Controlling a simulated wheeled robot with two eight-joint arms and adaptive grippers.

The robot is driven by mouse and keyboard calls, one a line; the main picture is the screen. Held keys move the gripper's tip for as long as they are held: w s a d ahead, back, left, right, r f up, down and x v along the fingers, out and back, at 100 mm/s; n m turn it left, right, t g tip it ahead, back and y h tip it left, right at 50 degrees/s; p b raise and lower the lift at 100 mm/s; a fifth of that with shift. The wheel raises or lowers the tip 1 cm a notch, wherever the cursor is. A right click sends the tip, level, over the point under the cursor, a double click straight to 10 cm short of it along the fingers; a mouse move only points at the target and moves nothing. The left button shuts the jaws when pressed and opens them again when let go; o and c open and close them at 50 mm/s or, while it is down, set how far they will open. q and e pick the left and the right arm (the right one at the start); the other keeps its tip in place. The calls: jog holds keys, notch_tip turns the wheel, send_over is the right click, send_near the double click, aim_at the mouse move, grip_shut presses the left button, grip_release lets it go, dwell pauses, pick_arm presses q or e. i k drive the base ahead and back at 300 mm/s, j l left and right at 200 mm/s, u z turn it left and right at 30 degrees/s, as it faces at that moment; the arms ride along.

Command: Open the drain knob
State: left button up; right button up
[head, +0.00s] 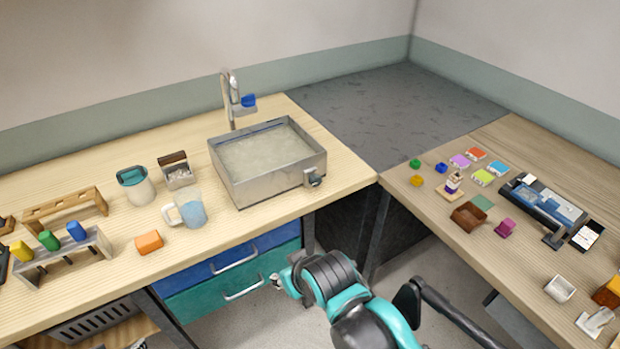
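The metal sink (262,187) stands on the left wooden counter and holds cloudy, greyish liquid. A small grey knob (314,178) sits low on the outside of the sink near its front right corner; I take it for the drain knob. Its exact turn position is too small to tell. A teal and black arm of mine comes in from the bottom right. Its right gripper (277,283) is mostly hidden behind the arm's end, in front of the drawers, below and left of the knob and apart from it. My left gripper is not in view.
A faucet (233,102) with a blue handle stands behind the sink. A glass mug (190,208), an orange block (149,242) and wooden racks lie left. Blue and teal drawers (215,288) are below the counter edge. The right table (548,229) carries several small items.

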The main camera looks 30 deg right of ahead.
aim_at(315, 180)
jog(key=j+z, duration=0.15)
jog(key=z, duration=1.6)
